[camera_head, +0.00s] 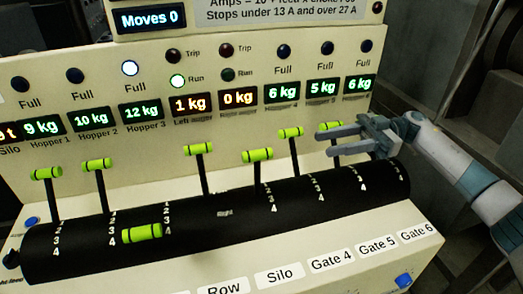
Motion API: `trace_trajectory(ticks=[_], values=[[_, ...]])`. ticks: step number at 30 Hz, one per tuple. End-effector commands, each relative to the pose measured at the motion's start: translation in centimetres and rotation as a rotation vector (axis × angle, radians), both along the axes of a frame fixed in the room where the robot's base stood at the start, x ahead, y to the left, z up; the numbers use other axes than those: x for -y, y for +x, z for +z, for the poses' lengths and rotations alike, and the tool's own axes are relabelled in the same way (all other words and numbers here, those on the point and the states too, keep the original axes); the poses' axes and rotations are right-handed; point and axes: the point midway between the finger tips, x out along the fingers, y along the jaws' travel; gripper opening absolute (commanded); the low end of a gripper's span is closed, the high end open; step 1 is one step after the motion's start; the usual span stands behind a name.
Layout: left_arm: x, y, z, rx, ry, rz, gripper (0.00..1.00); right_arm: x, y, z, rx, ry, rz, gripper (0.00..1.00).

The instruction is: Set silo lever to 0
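The Silo label (279,275) is on the front edge of the panel. The silo lever (257,156) appears to be the one behind it, with a yellow-green handle on a black stem, standing up from the black drum. Its number scale is beside it, but its exact setting is too small to tell. My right gripper (325,143) comes in from the right, its two fingers apart with a gap between them. It is near the lever (332,126) by Gate 5, to the right of the silo lever and apart from it. My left gripper is not in view.
Other yellow-green levers stand along the drum (330,197); one handle (142,233) is tipped toward the front. The neighbouring lever (290,132) stands between the silo lever and my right gripper. The upright panel with kg displays (190,104) rises behind them.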

Motion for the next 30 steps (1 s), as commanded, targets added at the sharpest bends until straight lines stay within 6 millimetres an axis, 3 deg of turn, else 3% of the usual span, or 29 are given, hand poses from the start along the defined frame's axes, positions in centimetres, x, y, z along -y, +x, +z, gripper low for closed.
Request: trace_trajectory(ticks=[11,17,30], values=[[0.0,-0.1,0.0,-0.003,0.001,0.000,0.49,-0.1,0.0,0.0,0.000,0.000,-0.001,0.38],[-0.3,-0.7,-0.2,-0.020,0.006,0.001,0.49,-1.1,-0.4,0.0,0.000,0.000,0.001,0.38],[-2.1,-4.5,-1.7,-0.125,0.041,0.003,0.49,-7.6,-2.5,0.1,0.001,0.001,0.002,0.38]])
